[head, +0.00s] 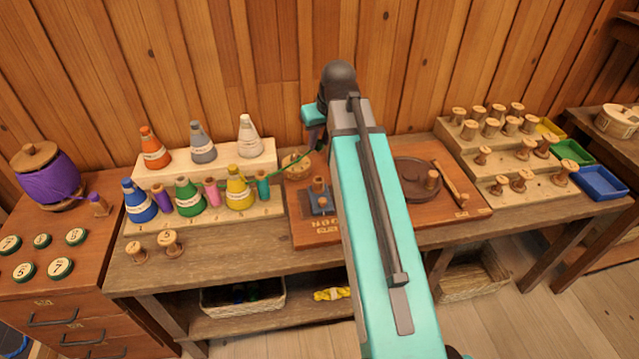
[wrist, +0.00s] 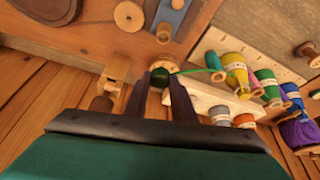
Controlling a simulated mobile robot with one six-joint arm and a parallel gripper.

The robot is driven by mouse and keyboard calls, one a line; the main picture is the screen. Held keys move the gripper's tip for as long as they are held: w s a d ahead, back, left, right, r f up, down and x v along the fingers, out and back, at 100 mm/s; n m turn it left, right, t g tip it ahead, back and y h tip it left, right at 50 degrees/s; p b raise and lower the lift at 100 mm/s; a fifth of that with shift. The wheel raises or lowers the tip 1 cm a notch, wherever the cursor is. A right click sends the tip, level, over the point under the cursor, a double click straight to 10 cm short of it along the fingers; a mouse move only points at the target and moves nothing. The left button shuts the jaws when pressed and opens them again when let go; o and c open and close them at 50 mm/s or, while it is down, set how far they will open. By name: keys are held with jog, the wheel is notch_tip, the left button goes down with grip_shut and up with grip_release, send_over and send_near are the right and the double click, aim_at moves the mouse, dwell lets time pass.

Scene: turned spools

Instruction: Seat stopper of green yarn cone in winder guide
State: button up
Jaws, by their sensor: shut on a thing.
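My gripper (wrist: 160,86) is shut on a dark green stopper (wrist: 160,77), held between the two dark fingertips. In the head view my gripper (head: 315,145) is over the back of the winder board, partly hidden by my arm. A green yarn strand runs from the stopper toward the cone rack. The green yarn cone (head: 189,196) stands upright in the front row, and also shows in the wrist view (wrist: 267,84). A round wooden piece (head: 296,166) lies just below my gripper. I cannot tell which part is the guide, or whether the stopper touches anything.
The winder board (head: 318,228) carries a blue-grey bracket (head: 320,200) and a dark round plate (head: 415,178). A cone rack (head: 205,222) stands left, with yellow (head: 239,188) and blue (head: 140,202) cones. A stepped spool rack (head: 500,150) stands right. My arm hides the board's middle.

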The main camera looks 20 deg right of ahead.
aim_at(320, 146)
jog(key=shift+f, duration=0.25)
jog(key=shift+f, duration=0.3)
jog(key=shift+f+b, duration=2.8)
jog(key=shift+f, duration=2.95)
jog(key=o, duration=1.5)
jog(key=shift+r, duration=0.1)
jog(key=shift+r+p, duration=3.25)
jog(key=shift+r, duration=1.15)
